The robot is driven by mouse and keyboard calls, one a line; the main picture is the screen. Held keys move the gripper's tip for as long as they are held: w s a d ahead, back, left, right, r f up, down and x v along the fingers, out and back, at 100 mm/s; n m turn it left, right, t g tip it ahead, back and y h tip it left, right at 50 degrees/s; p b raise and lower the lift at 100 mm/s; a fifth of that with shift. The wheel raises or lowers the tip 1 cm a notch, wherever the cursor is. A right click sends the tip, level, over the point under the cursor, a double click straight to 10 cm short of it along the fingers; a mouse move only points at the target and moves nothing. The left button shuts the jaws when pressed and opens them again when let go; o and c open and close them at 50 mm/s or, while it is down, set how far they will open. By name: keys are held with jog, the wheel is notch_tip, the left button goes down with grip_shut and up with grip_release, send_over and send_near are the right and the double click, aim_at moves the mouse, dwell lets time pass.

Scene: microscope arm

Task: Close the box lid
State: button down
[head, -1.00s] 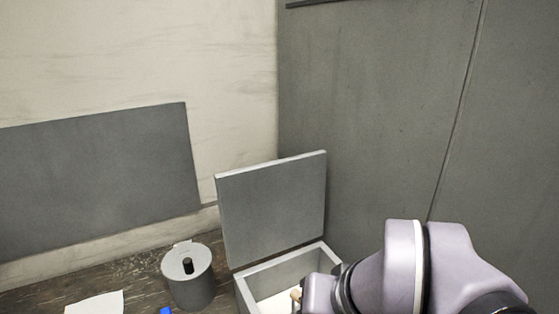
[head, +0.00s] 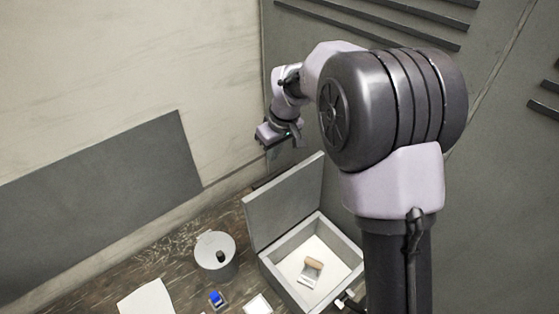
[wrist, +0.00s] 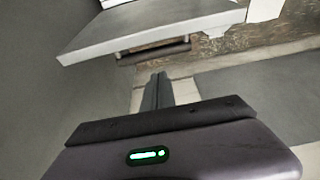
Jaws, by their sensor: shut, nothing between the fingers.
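The grey box (head: 278,275) stands on the dark wooden table with its lid (head: 284,198) raised upright at the back. A small tan-topped item (head: 313,265) lies on the box's pale inner floor. My gripper (head: 297,141) is raised above and behind the lid, apart from it, with its fingers small in the head view. In the wrist view the shut, empty fingers (wrist: 158,90) point toward the lid (wrist: 150,30), whose edge is close ahead of them; I cannot tell the exact gap.
A grey round canister (head: 215,262) with a dark knob stands left of the box. A blue-topped item (head: 217,299), a small white square (head: 257,305) and a white sheet (head: 147,300) lie in front. Walls rise behind and to the right.

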jog(key=x, duration=0.4)
jog(key=shift+a, duration=0.2)
jog(key=s, duration=0.1)
jog(key=s+d+p, duration=0.1)
jog(key=s+d, duration=0.1)
jog(key=shift+s+d+r, duration=0.15)
jog(key=shift+d+r, duration=0.1)
